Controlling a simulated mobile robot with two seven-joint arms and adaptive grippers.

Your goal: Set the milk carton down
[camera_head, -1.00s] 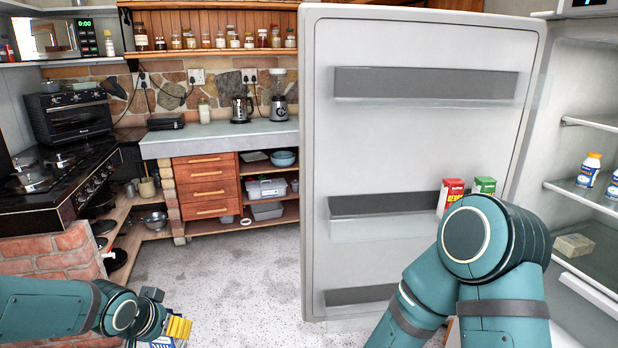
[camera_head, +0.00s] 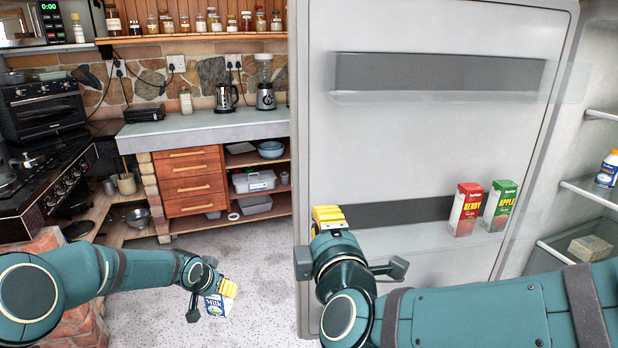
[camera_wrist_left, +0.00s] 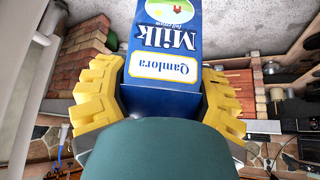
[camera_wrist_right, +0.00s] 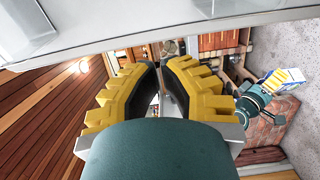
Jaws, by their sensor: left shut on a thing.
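The milk carton (camera_head: 215,306) is blue and white with a "Milk" label. My left gripper (camera_head: 228,288) is shut on it and holds it over the grey floor, left of the open fridge door. In the left wrist view the carton (camera_wrist_left: 168,65) sits between the yellow fingers, its lettering upside down. My right gripper (camera_head: 327,217) is in front of the fridge door, near its left edge. In the right wrist view its fingers (camera_wrist_right: 161,72) hold nothing I can make out, and a narrow gap shows between them.
The fridge door (camera_head: 420,140) stands open, with red (camera_head: 466,210) and green (camera_head: 500,206) juice cartons in its rack. Fridge shelves (camera_head: 600,190) are at the right. A counter (camera_head: 210,128) with a kettle and blender is behind. A stove (camera_head: 50,175) stands left.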

